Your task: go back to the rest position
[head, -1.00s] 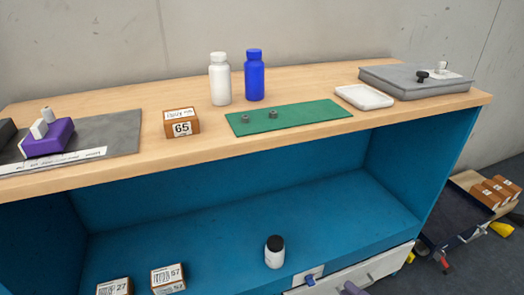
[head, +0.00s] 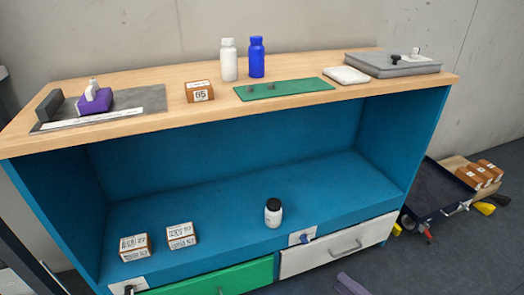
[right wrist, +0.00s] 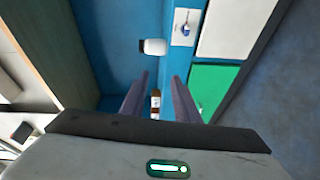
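My right gripper (right wrist: 160,85) shows in the right wrist view with its two fingers apart and nothing held between them. In the head view only a small purple-grey tip of it (head: 349,284) shows at the bottom edge, in front of the white drawer (head: 338,246). The rest of that arm is out of frame. My left gripper is not in view. The gripper's fingers point toward the blue shelf, where a white bottle with a black cap (head: 273,214) stands upright, apart from the fingers; it also shows in the right wrist view (right wrist: 153,47).
Two barcode boxes (head: 135,247) (head: 181,235) sit on the lower shelf above a green drawer (head: 215,280). The wooden top (head: 215,110) bears white (head: 229,62) and blue (head: 256,58) bottles, box 65 (head: 199,92) and a green mat (head: 285,89). A cart (head: 445,200) stands right.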

